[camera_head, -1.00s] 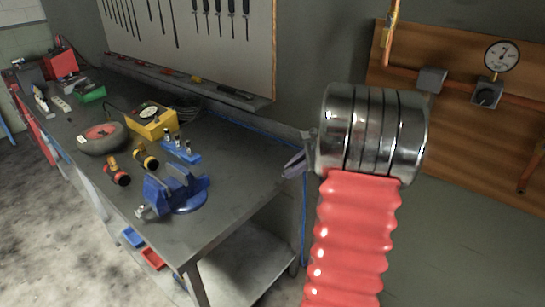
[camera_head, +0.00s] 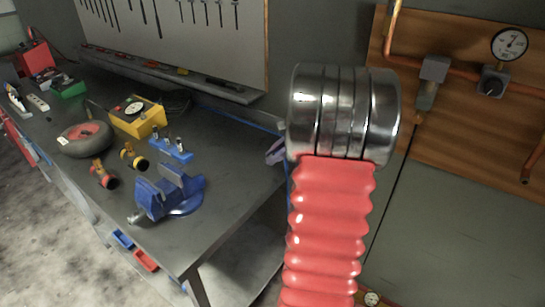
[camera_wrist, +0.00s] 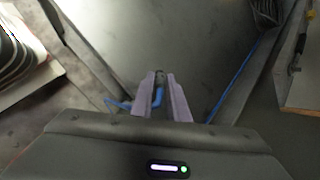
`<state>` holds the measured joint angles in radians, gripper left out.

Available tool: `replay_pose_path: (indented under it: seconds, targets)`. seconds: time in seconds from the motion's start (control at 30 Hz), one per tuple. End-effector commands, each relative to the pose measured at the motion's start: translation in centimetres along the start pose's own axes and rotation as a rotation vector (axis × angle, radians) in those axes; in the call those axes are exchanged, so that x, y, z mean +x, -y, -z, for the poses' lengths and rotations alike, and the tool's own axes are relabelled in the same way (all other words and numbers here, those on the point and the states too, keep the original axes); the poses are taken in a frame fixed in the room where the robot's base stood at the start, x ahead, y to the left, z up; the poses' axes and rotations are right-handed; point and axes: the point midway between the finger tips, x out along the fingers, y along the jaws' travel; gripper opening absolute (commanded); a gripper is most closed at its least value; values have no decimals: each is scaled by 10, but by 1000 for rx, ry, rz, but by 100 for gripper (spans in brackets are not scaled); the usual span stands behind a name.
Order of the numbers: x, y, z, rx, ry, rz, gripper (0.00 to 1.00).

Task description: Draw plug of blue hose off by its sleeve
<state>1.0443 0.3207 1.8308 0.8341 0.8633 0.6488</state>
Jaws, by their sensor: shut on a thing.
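My gripper (camera_wrist: 160,92) shows in the wrist view as two pale purple fingers, closed on a small dark plug (camera_wrist: 159,77) between their tips. A short piece of blue hose (camera_wrist: 120,103) shows beside the left finger, and some blue shows between the fingers. In the head view my gripper (camera_head: 276,152) is a small purple shape at the bench's right end, partly hidden behind my arm. A thin blue line, probably the hose (camera_head: 240,119), runs along the bench's back edge. The sleeve and any socket are too small to make out.
The workbench (camera_head: 225,160) carries a blue vise (camera_head: 172,194), a yellow meter box (camera_head: 138,118), a blue holder (camera_head: 171,150) and a dark round tire-like object (camera_head: 85,138). A wooden board (camera_head: 470,120) with copper pipe and a gauge (camera_head: 510,43) hangs at right. My arm hides the middle.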

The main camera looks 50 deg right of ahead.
Motion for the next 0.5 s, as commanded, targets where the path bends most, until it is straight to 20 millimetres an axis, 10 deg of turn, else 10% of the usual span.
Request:
replay_pose_path:
  seconds: [0.5]
  targets:
    - [26, 11, -8, 2, -1, 0, 0]
